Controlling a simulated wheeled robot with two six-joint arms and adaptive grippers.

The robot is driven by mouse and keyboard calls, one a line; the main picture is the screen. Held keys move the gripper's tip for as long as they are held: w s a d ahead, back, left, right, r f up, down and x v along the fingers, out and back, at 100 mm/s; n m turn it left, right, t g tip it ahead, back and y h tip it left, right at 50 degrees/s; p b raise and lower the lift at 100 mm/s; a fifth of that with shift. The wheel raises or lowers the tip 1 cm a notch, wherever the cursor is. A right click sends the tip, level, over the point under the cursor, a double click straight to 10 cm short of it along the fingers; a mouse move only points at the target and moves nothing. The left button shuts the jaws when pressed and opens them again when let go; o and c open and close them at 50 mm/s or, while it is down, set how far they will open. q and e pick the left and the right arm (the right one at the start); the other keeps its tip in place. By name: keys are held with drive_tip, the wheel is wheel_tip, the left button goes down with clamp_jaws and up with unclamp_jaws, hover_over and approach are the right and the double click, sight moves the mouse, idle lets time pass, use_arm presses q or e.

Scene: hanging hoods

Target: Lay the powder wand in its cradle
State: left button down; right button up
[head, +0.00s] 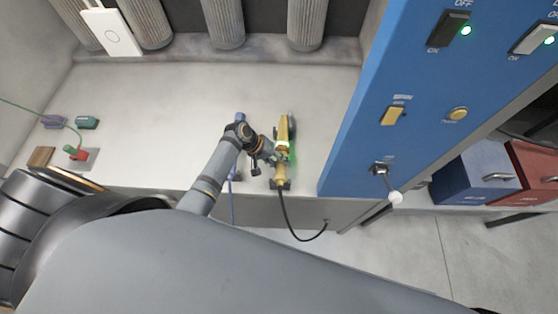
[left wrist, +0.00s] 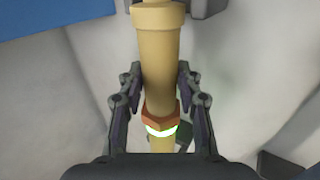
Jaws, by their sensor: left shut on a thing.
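The powder wand (head: 282,134) is a yellow-tan tube near the front edge of the grey booth floor, with a black hose running from its near end. It also shows in the left wrist view (left wrist: 160,60), running between the fingers, with an orange collar and a lit ring. My left gripper (head: 272,157) is shut on the wand's middle, with a finger on each side in the left wrist view (left wrist: 159,95). Dark grey parts, perhaps of the cradle (head: 291,122), show beside the wand; I cannot tell whether it rests in them. My right gripper is out of view.
A blue control panel (head: 360,130) with switches stands close to the right. Grey filter cylinders (head: 226,22) line the back. A red-handled item (head: 76,153) and small blocks lie at the left. The booth floor (head: 180,95) between is clear.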

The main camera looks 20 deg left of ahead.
use_arm(q)
drive_tip(key=shift+f, duration=0.1)
drive_tip(key=c, duration=0.9)
unclamp_jaws()
drive_tip(key=shift+s, duration=0.1)
drive_tip(key=shift+f, duration=0.1)
drive_tip(key=shift+f+b, duration=0.3)
drive_tip(key=shift+b, duration=0.35)
drive_tip(key=v, duration=0.3)
drive_tip(key=b+v, duration=0.1)
drive_tip(key=v, duration=0.3)
drive_tip(key=b+v, duration=0.1)
drive_tip(key=v, duration=0.2)
drive_tip(key=shift+d+r, duration=0.1)
drive_tip(key=shift+r, duration=0.4)
